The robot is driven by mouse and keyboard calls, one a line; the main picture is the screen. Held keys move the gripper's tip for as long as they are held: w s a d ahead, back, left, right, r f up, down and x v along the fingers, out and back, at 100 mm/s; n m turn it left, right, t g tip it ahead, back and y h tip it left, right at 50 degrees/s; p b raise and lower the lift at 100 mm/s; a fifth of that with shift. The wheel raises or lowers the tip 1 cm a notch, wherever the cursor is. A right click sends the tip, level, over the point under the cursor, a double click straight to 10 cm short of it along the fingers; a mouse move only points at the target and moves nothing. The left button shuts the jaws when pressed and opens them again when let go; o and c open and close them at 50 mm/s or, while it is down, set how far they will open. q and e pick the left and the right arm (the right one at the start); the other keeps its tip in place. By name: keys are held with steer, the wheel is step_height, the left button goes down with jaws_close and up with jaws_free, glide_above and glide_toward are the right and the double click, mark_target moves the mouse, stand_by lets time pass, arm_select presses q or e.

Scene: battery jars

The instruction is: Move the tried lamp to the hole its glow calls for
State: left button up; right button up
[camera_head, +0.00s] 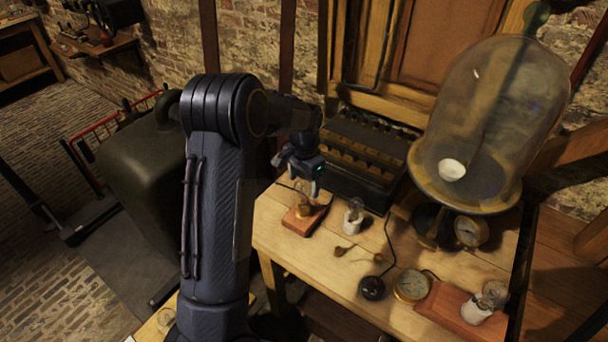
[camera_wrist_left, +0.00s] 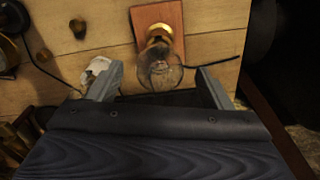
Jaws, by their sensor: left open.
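The lamp (camera_head: 303,197), a clear glass bulb, stands in a brass socket on a small reddish wooden base (camera_head: 297,221). In the left wrist view the bulb (camera_wrist_left: 160,70) lies between the open fingers, with the brass socket (camera_wrist_left: 158,34) beyond it. I cannot tell clearly whether it glows or whether a finger touches it. My left gripper (camera_head: 303,180) is open just above the lamp; it also shows in the wrist view (camera_wrist_left: 160,86). Another lamp (camera_head: 494,292) is near a wooden board at the front right. I cannot clearly identify any holes for lamps. My right gripper is not in view.
A dark battery case (camera_head: 345,180) stands behind the lamp. A small white-and-glass item (camera_head: 353,217) stands close on its right. A large glass bell jar (camera_head: 497,115), gauges (camera_head: 411,285), a black round switch (camera_head: 372,288) and a wooden board (camera_head: 440,305) occupy the right side.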

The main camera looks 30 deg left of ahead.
arm_select(q)
steer(key=shift+c, duration=0.3)
steer(key=c, duration=1.1)
steer(key=n, duration=0.6)
steer(key=shift+n, duration=0.3)
steer(key=n+p, duration=0.1)
steer(key=n, duration=0.1)
steer(key=shift+r+n, duration=0.1)
steer(key=shift+n, duration=0.3)
steer(key=n, duration=0.3)
steer(key=shift+n, duration=0.3)
